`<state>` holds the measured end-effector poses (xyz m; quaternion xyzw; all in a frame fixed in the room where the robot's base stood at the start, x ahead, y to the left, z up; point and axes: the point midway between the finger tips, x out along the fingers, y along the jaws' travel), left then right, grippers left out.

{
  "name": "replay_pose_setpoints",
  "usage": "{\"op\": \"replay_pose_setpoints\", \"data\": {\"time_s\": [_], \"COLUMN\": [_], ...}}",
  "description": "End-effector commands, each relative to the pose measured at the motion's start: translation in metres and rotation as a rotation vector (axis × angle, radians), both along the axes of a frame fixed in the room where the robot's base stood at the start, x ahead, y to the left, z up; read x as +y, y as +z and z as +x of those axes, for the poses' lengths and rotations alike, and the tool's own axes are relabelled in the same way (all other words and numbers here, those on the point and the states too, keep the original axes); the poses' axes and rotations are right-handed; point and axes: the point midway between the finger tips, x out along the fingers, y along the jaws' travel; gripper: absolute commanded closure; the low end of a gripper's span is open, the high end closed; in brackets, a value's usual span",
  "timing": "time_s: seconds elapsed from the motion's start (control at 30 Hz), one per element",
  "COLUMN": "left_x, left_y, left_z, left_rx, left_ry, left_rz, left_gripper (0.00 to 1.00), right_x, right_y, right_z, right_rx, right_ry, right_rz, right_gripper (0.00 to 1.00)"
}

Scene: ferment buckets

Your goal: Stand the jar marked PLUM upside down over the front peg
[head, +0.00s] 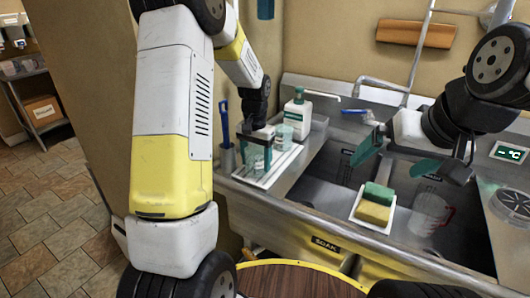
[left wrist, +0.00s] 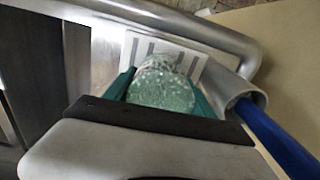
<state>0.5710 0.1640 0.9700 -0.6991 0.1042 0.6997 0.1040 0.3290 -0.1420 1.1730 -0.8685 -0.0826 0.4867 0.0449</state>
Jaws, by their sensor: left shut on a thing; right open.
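My left gripper (head: 257,137) is shut on a clear greenish glass jar (head: 256,158) above the white slotted rack (head: 283,168) on the left drainboard. In the left wrist view, the gripper's teal fingers (left wrist: 163,92) clasp the jar's sides, and its round, speckled end (left wrist: 160,90) faces the camera. I cannot read a label on it, nor tell whether it touches the rack. A second clear jar (head: 297,121) stands behind it on the drainboard. The pegs cannot be made out. My right gripper (head: 407,160) is open and empty above the sink.
A white soap bottle (head: 297,108) stands behind the rack. A blue-handled brush (head: 224,122) stands in a grey holder left of the rack. A caddy with green and yellow sponges (head: 376,205) sits at the sink divider. A clear measuring jug (head: 430,213) is in the right basin.

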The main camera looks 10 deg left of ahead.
Motion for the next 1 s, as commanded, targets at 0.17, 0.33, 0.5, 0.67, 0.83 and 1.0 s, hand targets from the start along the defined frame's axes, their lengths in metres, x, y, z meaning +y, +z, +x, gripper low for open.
{"op": "replay_pose_setpoints", "data": {"time_s": [0.17,0.33,0.5,0.67,0.83,1.0], "left_x": [0.0003,0.0002,0.0003,0.0003,0.0003,0.0003], "left_y": [-0.0002,-0.0023,-0.0049,-0.0072,-0.0093,-0.0092], "left_z": [-0.0005,-0.0007,-0.0007,-0.0007,-0.0006,-0.0006], "left_rx": [-0.001,0.000,0.000,0.000,0.000,0.000], "left_ry": [0.000,0.000,0.000,0.000,0.000,0.000], "left_rz": [0.000,0.000,0.000,0.000,0.000,0.000], "left_gripper": [0.85,0.85,0.85,0.85,0.33,0.11], "right_x": [0.0000,0.0000,0.0000,0.0000,0.0000,0.0000], "right_y": [0.0000,0.0000,0.0000,0.0000,0.0000,0.0000], "right_z": [0.0000,0.0000,0.0000,0.0000,0.0000,0.0000], "right_rx": [0.000,0.000,0.000,0.000,0.000,0.000], "right_ry": [0.000,0.000,0.000,0.000,0.000,0.000], "right_rz": [0.000,0.000,0.000,0.000,0.000,0.000], "right_gripper": [0.00,0.00,0.00,0.00,0.00,0.00]}}
